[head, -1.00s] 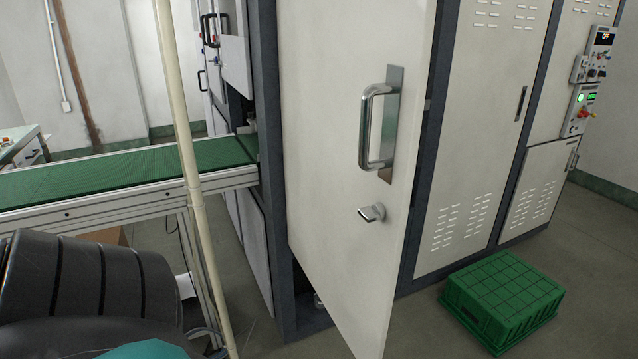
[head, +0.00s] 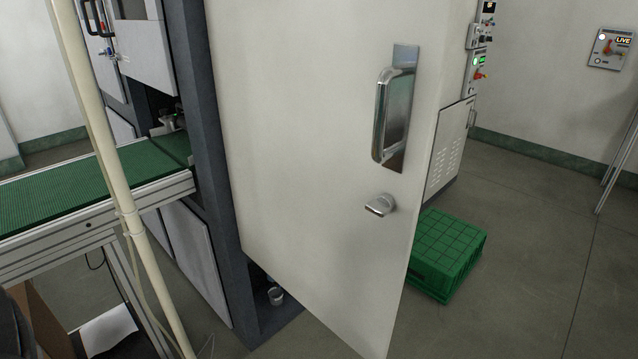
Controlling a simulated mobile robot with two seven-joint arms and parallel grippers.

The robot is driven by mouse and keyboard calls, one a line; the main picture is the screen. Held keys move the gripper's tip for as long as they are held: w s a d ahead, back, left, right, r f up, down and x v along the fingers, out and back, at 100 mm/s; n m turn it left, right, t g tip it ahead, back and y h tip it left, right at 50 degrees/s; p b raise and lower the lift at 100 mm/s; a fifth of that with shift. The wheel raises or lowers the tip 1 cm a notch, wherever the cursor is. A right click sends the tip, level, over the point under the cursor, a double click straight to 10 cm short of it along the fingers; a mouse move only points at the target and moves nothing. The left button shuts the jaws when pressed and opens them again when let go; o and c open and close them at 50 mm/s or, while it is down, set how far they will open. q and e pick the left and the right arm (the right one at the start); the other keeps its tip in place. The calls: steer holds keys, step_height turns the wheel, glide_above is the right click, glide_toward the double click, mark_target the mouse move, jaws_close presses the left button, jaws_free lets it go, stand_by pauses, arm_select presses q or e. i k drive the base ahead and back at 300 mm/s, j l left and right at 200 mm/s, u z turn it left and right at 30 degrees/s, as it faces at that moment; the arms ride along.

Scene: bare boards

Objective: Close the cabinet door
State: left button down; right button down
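The cabinet door (head: 300,150) is a tall off-white panel that stands open, swung out from the dark grey cabinet frame (head: 212,150). It fills the middle of the head view and hides most of the cabinet behind it. A metal pull handle (head: 380,115) on a steel plate is on its right side. A small metal latch knob (head: 381,205) sits below the handle. Neither of my grippers is in view.
A green crate (head: 447,255) stands on the floor just right of the door. A green conveyor (head: 90,195) and a pale upright pole (head: 105,150) are at the left. A small white cup (head: 276,296) shows at the cabinet's bottom. The floor at right is clear.

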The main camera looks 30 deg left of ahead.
mark_target(327, 109)
steer(key=k+j, duration=0.1)
steer(key=j, duration=0.35)
steer(key=k+j, duration=0.15)
steer(key=j, duration=0.3)
steer(key=k+j, duration=0.1)
steer(key=j, duration=0.35)
steer(key=k+j, duration=0.1)
steer(key=j, duration=0.35)
